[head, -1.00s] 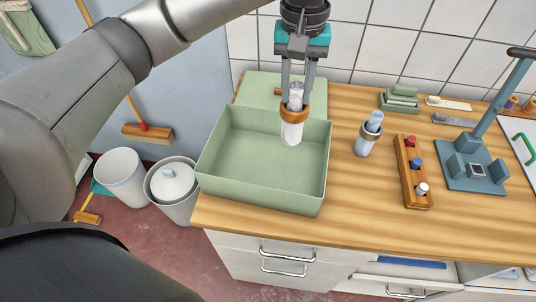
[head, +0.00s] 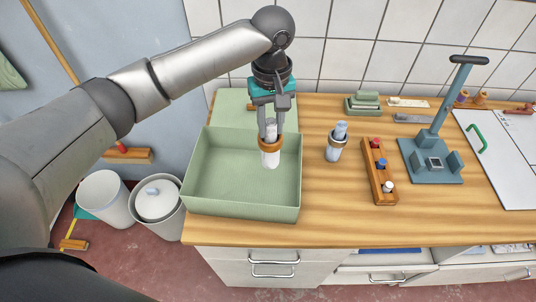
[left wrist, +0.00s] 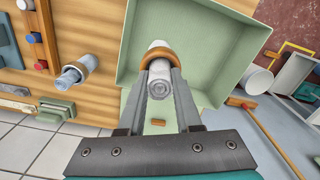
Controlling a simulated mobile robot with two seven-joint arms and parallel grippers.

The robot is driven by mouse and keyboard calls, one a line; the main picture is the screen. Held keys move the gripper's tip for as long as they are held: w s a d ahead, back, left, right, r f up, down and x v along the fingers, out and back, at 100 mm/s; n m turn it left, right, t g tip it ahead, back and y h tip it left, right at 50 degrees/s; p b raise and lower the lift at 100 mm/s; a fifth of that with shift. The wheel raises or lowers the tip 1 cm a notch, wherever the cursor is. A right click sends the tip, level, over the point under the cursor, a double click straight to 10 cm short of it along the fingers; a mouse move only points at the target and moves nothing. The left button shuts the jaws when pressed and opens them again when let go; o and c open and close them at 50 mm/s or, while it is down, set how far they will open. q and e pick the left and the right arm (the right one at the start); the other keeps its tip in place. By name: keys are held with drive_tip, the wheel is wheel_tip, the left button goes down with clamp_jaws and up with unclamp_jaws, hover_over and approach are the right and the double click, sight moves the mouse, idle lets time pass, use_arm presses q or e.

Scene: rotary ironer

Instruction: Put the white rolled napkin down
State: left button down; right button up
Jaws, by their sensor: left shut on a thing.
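The white rolled napkin (head: 270,158) has a brown ring around it. My left gripper (head: 270,138) is shut on it and holds it upright over the right part of the open green box (head: 243,213). In the left wrist view the napkin (left wrist: 158,84) sits between the fingers of the left gripper (left wrist: 160,72), with the green box (left wrist: 202,50) behind it. I cannot tell whether the napkin's lower end touches the box floor. A second rolled napkin (head: 336,146), bluish at the top and ringed, stands on the counter right of the box. My right gripper is not in view.
The green lid (head: 232,108) lies behind the box. A wooden rack with coloured pegs (head: 378,172) and a blue press stand (head: 433,163) stand on the right. Bare wooden counter (head: 325,205) lies right of the box. Bins (head: 107,193) stand on the floor at left.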

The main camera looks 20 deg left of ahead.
sight(270, 154)
use_arm(q)
wheel_tip(270, 154, down, 10)
drive_tip(key=shift+f, duration=0.1)
idle(0.4)
drive_tip(key=shift+f, duration=0.15)
drive_tip(key=c, duration=0.6)
unclamp_jaws()
wheel_tip(270, 154, up, 12)
drive_tip(key=shift+r, duration=0.25)
